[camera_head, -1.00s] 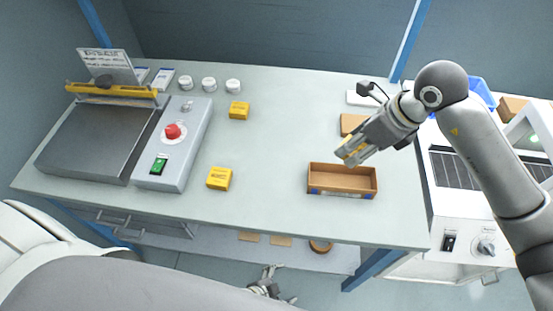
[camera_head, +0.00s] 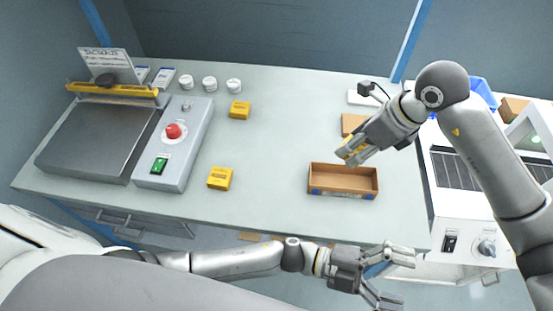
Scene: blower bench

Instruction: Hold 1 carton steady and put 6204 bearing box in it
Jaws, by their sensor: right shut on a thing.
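The carton (camera_head: 343,193) is an open brown box with blue marks at its front corners, standing at the right part of the bench. My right gripper (camera_head: 348,155) is just above and behind the carton, shut on a small yellow box (camera_head: 352,144) that it mostly hides. The lettering on this bearing box cannot be read. The carton looks empty. My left gripper (camera_head: 402,278) is open and empty in front of the bench's front edge, below and right of the carton, apart from it.
Two more yellow boxes stand on the bench, one at the back (camera_head: 239,110) and one nearer (camera_head: 220,179). A grey control box with a red button (camera_head: 173,131) and a sealer (camera_head: 92,140) fill the left.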

